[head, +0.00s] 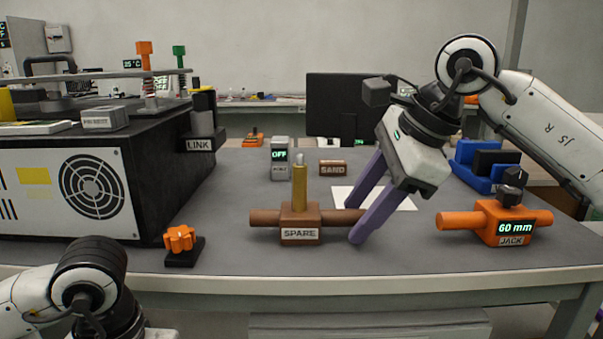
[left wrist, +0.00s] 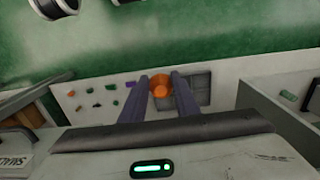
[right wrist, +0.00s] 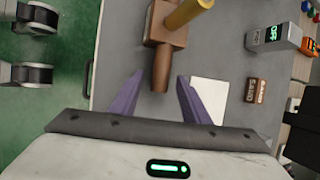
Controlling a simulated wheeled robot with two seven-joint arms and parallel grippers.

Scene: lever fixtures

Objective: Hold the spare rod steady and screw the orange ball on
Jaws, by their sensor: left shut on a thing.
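The spare fixture (head: 300,224) is a brown block labelled SPARE with a crossbar. A gold rod (head: 299,186) stands upright from its top, and no ball shows on it. My right gripper (head: 357,215) is open with purple fingers near the crossbar's right end. In the right wrist view, that brown bar end (right wrist: 161,78) lies between and just beyond the spread fingertips. My left gripper (left wrist: 161,93) is shut on the orange ball (left wrist: 161,80) in the left wrist view. In the head view only my left arm's links show at the lower left; the hand is out of frame.
The orange jack fixture (head: 504,223) reading 60 mm stands at right. An orange knob (head: 180,238) on a black foot stands left of the spare fixture. A black machine (head: 150,185) fills the left. Behind are a SAND block (head: 333,168), an OFF display (head: 279,155) and white paper (head: 400,201).

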